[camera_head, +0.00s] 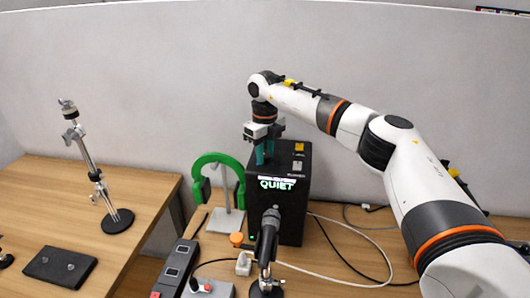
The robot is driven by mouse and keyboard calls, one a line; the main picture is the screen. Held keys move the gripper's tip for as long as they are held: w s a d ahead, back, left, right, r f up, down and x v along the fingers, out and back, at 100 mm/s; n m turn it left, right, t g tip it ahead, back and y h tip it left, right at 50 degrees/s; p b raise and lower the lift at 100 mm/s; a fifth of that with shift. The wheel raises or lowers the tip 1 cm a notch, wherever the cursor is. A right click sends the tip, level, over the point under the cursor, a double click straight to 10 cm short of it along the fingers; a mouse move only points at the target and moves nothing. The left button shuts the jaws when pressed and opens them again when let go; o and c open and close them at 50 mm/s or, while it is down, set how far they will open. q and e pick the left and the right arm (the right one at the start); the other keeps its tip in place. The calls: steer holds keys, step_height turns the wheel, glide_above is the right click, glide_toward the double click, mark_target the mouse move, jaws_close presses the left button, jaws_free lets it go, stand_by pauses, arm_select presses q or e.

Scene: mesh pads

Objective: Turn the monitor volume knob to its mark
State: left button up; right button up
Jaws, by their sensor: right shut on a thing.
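The monitor is a black box (294,205) near the middle of the desk, with a lit label reading "QUIET" on its upper front. My right arm comes in from the right and reaches down to the top of the box. My right gripper (264,155) points down with its teal fingers closed at the left part of the box's top. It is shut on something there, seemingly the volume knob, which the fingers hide. I cannot make out the knob's mark. A yellow button and a pale button sit on the top, right of the gripper. My left gripper is not in view.
A green headphone-like band (219,160) on a stand is left of the box. A dark microphone (268,240) stands in front. Power strips (175,268), a white plug (243,264) and cables lie around. A metal stand (118,221) and black plate (59,266) are on the left table.

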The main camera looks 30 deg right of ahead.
steer(key=m, duration=0.5)
steer(key=shift+w+r+m, duration=0.1)
steer(key=shift+r+m, duration=0.1)
steer(key=shift+m, duration=0.1)
steer(key=m, duration=0.5)
steer(key=shift+d+m, duration=0.1)
steer(key=shift+m, duration=0.2)
steer(key=o, duration=0.8)
steer(key=shift+o, duration=0.8)
steer(key=shift+f, duration=0.1)
